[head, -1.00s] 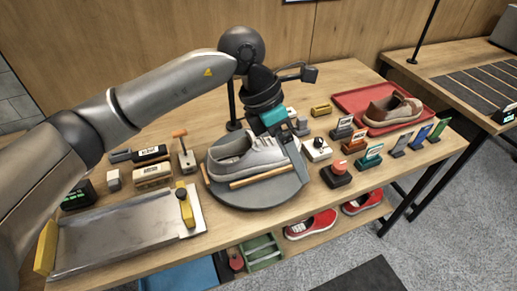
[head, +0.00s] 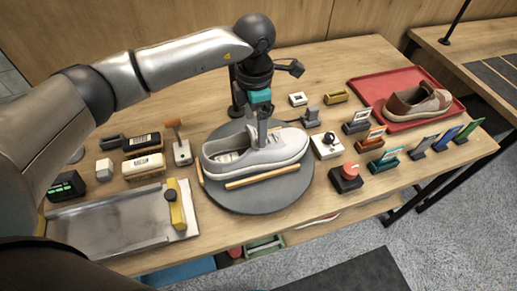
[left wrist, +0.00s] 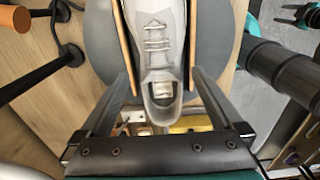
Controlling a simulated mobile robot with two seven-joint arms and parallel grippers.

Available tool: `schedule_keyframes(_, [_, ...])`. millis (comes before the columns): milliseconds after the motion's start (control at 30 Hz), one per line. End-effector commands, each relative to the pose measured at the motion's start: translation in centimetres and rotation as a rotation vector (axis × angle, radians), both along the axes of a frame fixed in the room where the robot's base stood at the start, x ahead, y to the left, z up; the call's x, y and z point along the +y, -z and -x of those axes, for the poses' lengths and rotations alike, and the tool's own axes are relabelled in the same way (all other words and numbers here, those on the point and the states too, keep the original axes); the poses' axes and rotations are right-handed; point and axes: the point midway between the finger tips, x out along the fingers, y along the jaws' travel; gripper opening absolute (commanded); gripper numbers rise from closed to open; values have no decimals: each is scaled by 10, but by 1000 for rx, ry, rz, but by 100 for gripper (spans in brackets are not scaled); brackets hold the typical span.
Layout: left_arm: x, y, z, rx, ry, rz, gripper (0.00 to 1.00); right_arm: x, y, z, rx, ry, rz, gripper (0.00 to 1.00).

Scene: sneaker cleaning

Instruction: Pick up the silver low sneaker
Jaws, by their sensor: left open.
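The silver low sneaker (head: 225,158) is a light grey laced shoe. It rests upright on wooden strips on the round grey turntable (head: 255,202), toe to the right. My left gripper (head: 262,138) is above the middle of the shoe, pointing down. In the left wrist view the left gripper (left wrist: 163,78) is open, with one finger on each side of the sneaker (left wrist: 160,62) near its opening. I cannot tell whether the fingers touch it. The near finger hides part of its upper in the head view. My right gripper is not in view.
A brown and beige shoe (head: 405,106) lies on a red tray (head: 372,90) at the back right. A red button (head: 347,175) and several card stands are right of the turntable. A metal tray (head: 105,225) and brushes (head: 143,165) are to the left. A dark stand (head: 236,92) is behind.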

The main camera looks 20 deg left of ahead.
Motion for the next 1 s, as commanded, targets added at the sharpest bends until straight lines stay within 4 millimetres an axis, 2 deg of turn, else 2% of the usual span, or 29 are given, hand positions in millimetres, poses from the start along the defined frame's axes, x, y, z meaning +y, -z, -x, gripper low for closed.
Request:
schedule_keyframes(100, [0, 8, 0, 1, 1, -1, 100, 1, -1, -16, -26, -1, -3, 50])
schedule_keyframes(200, [-1, 16, 0, 2, 1, 0, 100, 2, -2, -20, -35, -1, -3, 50])
schedule_keyframes(500, [-3, 56, -2, 2, 2, 1, 100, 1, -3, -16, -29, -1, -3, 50])
schedule_keyframes(767, [-3, 59, -2, -1, 2, 1, 100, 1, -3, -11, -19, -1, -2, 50])
schedule_keyframes(1000, [-3, 59, -2, -1, 2, 1, 75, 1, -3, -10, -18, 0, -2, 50])
